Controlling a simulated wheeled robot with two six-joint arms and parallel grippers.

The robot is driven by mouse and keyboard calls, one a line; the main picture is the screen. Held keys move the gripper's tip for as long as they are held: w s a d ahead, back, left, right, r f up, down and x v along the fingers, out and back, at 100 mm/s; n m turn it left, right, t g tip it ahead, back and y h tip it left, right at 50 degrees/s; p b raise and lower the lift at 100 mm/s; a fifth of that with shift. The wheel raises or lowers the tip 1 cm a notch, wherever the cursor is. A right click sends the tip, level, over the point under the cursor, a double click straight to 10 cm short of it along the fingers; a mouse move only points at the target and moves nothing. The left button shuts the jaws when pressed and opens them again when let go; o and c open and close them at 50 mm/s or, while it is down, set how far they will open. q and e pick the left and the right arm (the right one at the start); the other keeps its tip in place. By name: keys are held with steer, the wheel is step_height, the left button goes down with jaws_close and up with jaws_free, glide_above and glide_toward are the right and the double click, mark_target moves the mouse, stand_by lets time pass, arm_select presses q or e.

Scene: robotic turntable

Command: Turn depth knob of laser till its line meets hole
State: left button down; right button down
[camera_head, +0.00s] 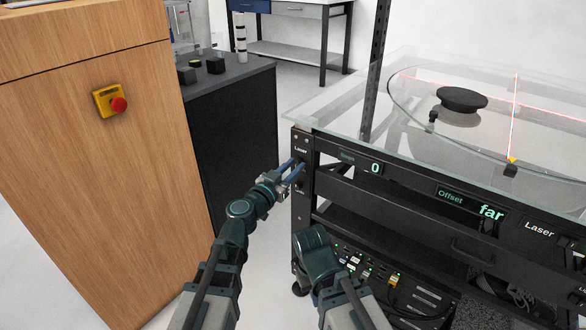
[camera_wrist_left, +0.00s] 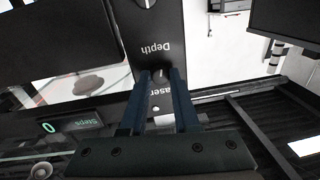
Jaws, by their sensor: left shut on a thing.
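My left gripper (camera_head: 297,168) is at the left front post of the black turntable rack, on the panel labelled Laser. In the left wrist view its two blue fingers (camera_wrist_left: 162,75) are shut on a small dark knob (camera_wrist_left: 161,75) with a pale mark. The knob sits between the upside-down words Depth and Laser. A red laser line (camera_head: 440,83) crosses the glass turntable (camera_head: 420,118), and a brighter line (camera_head: 515,105) runs across it near the right. The Offset display (camera_head: 490,212) reads far. I cannot make out the hole. My right gripper is not in view.
A black round knob-like disc (camera_head: 461,98) is on the turntable. The Steps display (camera_head: 375,168) reads 0. A wooden cabinet (camera_head: 90,190) with a red emergency button (camera_head: 118,104) stands left. Cables and a drawer fill the lower rack. A narrow strip of floor separates cabinet and rack.

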arm_select(q)
steer(key=shift+m, duration=0.7)
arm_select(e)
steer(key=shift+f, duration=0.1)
arm_select(q)
steer(key=c, duration=0.7)
jaws_free()
steer(key=shift+o, duration=0.2)
steer(key=shift+s, duration=0.1)
